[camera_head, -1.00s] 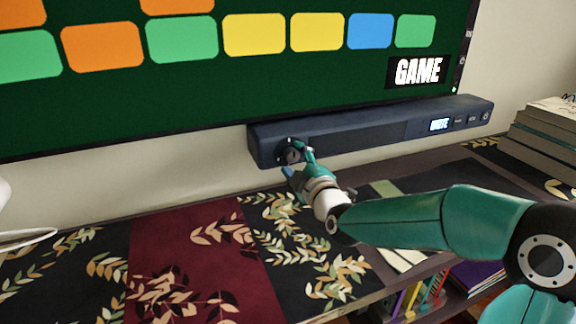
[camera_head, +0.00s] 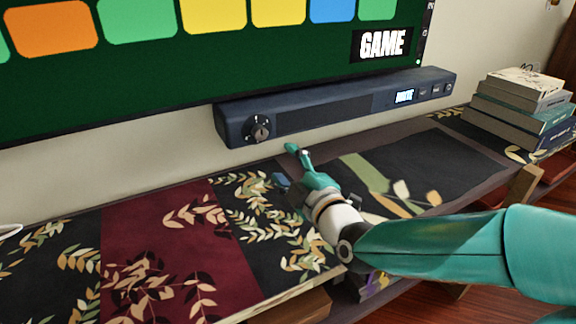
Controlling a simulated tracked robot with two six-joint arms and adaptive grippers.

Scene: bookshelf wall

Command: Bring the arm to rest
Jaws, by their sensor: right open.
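My right arm comes in from the right edge, teal with a white and grey wrist. My right gripper (camera_head: 287,165) is open and empty. It is over the patterned shelf top, below and in front of the dark blue soundbar (camera_head: 335,108), apart from it. The soundbar's round knob (camera_head: 259,128) is at its left end and shows uncovered. A small lit display (camera_head: 405,96) is near its right end. My left gripper is not in view.
A screen (camera_head: 200,60) with coloured tiles and the word GAME hangs above the soundbar. A stack of books (camera_head: 520,108) stands on the shelf at the right.

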